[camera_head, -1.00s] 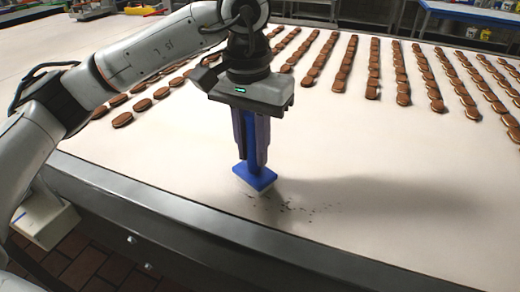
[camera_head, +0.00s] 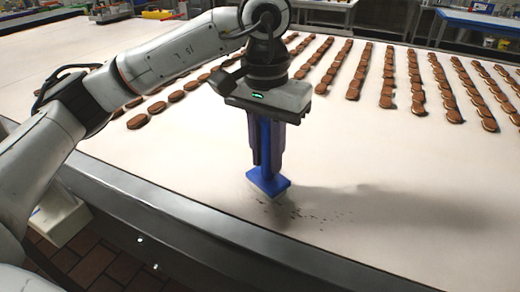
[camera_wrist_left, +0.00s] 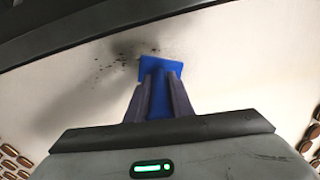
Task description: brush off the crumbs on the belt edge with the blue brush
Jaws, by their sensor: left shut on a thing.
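The blue brush (camera_head: 268,182) is upright, its head down at the white belt (camera_head: 400,235) near the front edge. My left gripper (camera_head: 266,165) is shut on the brush handle and points straight down. Dark crumbs (camera_head: 310,214) lie scattered on the belt just right of the brush head. In the left wrist view the brush (camera_wrist_left: 160,68) sits between the two fingers of the left gripper (camera_wrist_left: 160,90), and crumbs (camera_wrist_left: 112,62) show to the left of its head. Whether the bristles touch the belt is hard to tell. My right gripper is not in view.
Rows of brown sandwich cookies (camera_head: 388,80) lie on the belt behind the brush. The grey metal belt edge (camera_head: 190,225) runs along the front. A white box (camera_head: 60,222) is below it at the left. The belt right of the crumbs is clear.

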